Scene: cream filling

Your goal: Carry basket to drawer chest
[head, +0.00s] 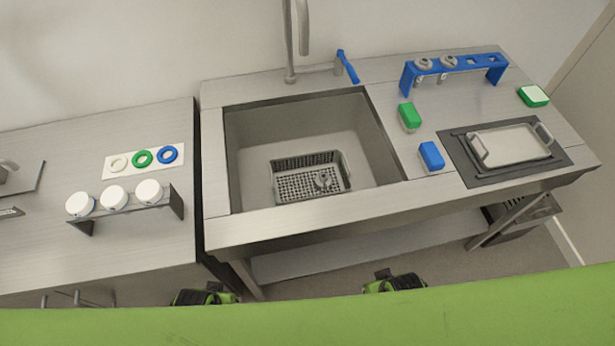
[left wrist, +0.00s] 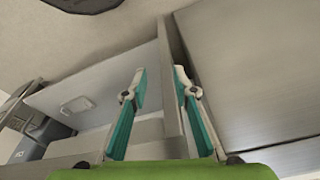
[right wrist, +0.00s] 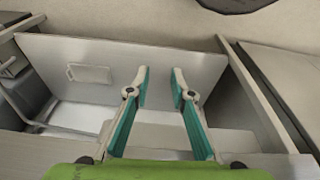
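The basket (head: 283,188), a grey mesh one, sits on the floor of the sink (head: 250,150) in the head view. A small round metal part (head: 323,180) lies in it. No gripper touches the basket. My left gripper (left wrist: 159,76) is open and empty in the left wrist view. My right gripper (right wrist: 160,76) is open and empty in the right wrist view. In the head view only dark and green parts of both show, low in front of the counters. I cannot tell for sure which furniture is the drawer chest; handles (head: 75,297) show under the left counter (head: 40,250).
Bottles with white caps on a rack (head: 150,205) and a ring plate (head: 118,176) stand on the left counter. The faucet (head: 289,40) overhangs the sink's back.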

